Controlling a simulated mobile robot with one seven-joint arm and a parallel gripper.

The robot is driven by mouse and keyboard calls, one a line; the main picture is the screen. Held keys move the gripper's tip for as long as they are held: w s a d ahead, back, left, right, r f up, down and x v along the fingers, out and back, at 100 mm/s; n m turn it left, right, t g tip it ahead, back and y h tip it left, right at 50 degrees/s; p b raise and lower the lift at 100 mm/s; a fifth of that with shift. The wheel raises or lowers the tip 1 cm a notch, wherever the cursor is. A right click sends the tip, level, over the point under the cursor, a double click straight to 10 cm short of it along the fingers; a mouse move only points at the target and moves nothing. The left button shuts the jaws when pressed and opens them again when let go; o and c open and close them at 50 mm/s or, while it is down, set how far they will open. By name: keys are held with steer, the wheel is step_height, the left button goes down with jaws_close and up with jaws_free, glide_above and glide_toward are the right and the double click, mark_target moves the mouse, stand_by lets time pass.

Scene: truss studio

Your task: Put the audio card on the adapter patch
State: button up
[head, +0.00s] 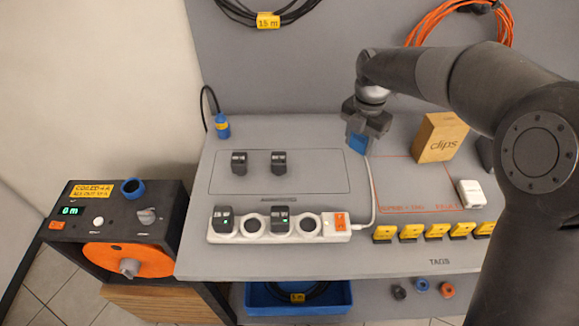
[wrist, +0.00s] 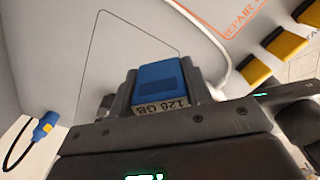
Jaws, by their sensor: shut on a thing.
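The audio card looks like a blue block (head: 357,143) with a "128 GB" label, which shows upside down in the wrist view (wrist: 160,85). My gripper (head: 364,132) is shut on it and holds it at the back of the table, right of the adapter patch. The adapter patch (head: 322,176) seems to be the thin-outlined rectangle on the grey tabletop; its small label is too small to read. Two black adapters (head: 239,163) (head: 279,163) stand on its left and middle. Part of its outline shows in the wrist view (wrist: 125,40); the gripper hides the rest.
A white power strip (head: 309,225) with black adapters lies in front of the patch, its cable (head: 371,195) running along the right. A "clips" box (head: 441,138), a white block (head: 471,194) and yellow tags (head: 411,231) are right. A blue plug (head: 222,128) is left. The patch's right part is clear.

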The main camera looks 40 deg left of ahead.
glide_above(313, 165)
step_height(313, 165, down, 7)
steer(key=shift+r, duration=0.1)
steer(key=shift+f, duration=1.95)
steer(key=shift+f, duration=0.15)
steer(key=o, duration=1)
